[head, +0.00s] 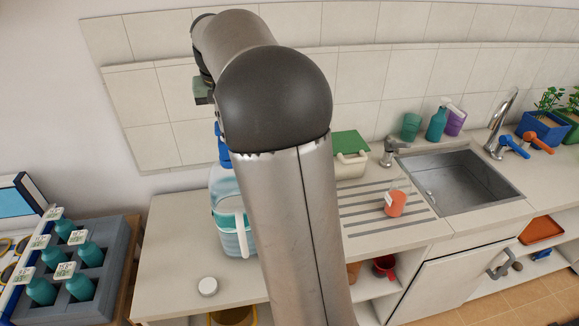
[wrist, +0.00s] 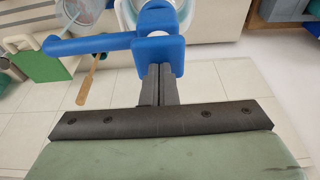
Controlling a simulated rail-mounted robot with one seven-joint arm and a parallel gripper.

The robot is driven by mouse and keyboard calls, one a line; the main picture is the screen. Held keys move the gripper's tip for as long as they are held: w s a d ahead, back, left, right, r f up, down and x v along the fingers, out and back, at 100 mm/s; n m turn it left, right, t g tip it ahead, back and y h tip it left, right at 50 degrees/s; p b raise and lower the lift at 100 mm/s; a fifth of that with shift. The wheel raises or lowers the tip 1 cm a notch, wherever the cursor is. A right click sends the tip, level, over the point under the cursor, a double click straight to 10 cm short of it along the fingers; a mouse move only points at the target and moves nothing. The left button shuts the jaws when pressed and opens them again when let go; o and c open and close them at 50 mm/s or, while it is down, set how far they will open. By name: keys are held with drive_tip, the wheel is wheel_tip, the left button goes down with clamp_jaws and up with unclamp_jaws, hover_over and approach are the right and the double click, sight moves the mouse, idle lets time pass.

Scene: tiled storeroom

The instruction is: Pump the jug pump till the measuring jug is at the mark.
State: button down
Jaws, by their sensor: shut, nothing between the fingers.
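The large clear jug (head: 222,184) stands on the counter, partly hidden by my arm in the head view. Its blue pump (head: 222,146) is mostly covered there. In the wrist view the blue pump head (wrist: 158,52) is close in front of my gripper, with a blue spout (wrist: 88,44) reaching left. The measuring jug (head: 230,222), with teal trim and a pale handle, stands in front of the large jug; its level and mark cannot be read. It seems to show at the top of the wrist view (wrist: 80,10). My gripper (wrist: 160,72) is shut and empty, its tips at the pump head; contact is unclear.
A white lid (head: 207,286) lies near the counter's front. A bottle crate (head: 100,285) stands left.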

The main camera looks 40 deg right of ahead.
drive_tip(key=shift+f+b, duration=0.35)
drive_tip(key=shift+f, duration=0.2)
idle(0.6)
drive_tip(key=shift+p+v, duration=0.8)
drive_tip(key=shift+v, duration=0.1)
drive_tip(key=shift+w+d, duration=0.1)
drive_tip(key=shift+w, duration=0.15)
drive_tip(key=p+v, duration=0.2)
drive_tip(key=shift+w+d+r, duration=0.1)
drive_tip(key=shift+w+r, duration=0.1)
drive_tip(key=shift+r, duration=0.25)
drive_tip(key=shift+w+v, duration=0.15)
drive_tip(key=shift+v, duration=0.65)
drive_tip(key=shift+w+v, duration=0.2)
drive_tip(key=shift+v, duration=0.6)
drive_tip(key=shift+d+r, duration=0.1)
drive_tip(key=shift+d, duration=0.05)
